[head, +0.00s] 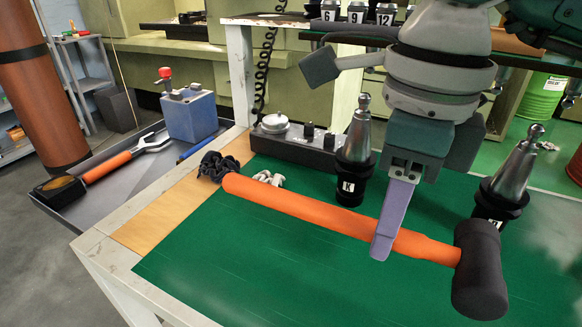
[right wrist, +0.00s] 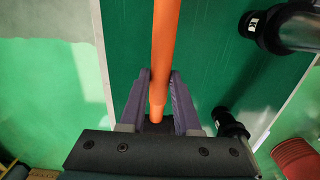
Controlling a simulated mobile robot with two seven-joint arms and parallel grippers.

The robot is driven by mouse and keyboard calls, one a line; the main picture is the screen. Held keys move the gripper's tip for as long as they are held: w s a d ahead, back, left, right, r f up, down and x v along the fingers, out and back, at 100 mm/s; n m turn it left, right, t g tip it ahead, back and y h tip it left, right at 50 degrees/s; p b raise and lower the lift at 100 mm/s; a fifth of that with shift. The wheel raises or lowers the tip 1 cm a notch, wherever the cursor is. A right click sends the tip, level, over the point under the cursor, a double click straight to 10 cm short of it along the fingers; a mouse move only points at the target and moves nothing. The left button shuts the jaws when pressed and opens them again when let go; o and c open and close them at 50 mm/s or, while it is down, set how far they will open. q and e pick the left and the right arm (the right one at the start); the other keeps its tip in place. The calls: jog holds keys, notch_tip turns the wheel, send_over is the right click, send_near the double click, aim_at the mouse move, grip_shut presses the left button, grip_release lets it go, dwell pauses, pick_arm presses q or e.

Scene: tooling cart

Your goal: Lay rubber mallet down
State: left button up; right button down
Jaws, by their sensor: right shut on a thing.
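The rubber mallet has a long orange handle (head: 305,211) and a black head (head: 480,270). It lies across the green mat (head: 240,270) in the head view, head at the right. I cannot tell whether it touches the mat or hangs just above it. My right gripper (head: 387,236) comes down from above and is shut on the handle, nearer the head than the handle's far end. The right wrist view shows the orange handle (right wrist: 163,40) between the two purple fingers (right wrist: 159,78). My left gripper is not in view.
A tool holder marked K (head: 355,160) stands just behind the handle, and another (head: 510,180) stands behind the head. A dark cable bundle (head: 217,166) and pale gloves or parts (head: 269,178) lie by the handle's end. The mat's front left is clear.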

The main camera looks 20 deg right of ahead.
jog(key=shift+d+f, duration=0.1)
jog(key=shift+d, duration=0.05)
jog(key=shift+w+f+b, duration=0.1)
jog(key=shift+f+b, duration=0.6)
jog(key=b, duration=0.3)
send_over(366, 293)
notch_tip(366, 293, down, 4)
jog(key=shift+f, duration=0.1)
jog(key=shift+f+b, duration=1)
jog(key=shift+b, duration=0.05)
jog(key=shift+f+b, duration=0.5)
jog(key=c, duration=0.5)
grip_release()
jog(key=shift+c, duration=0.2)
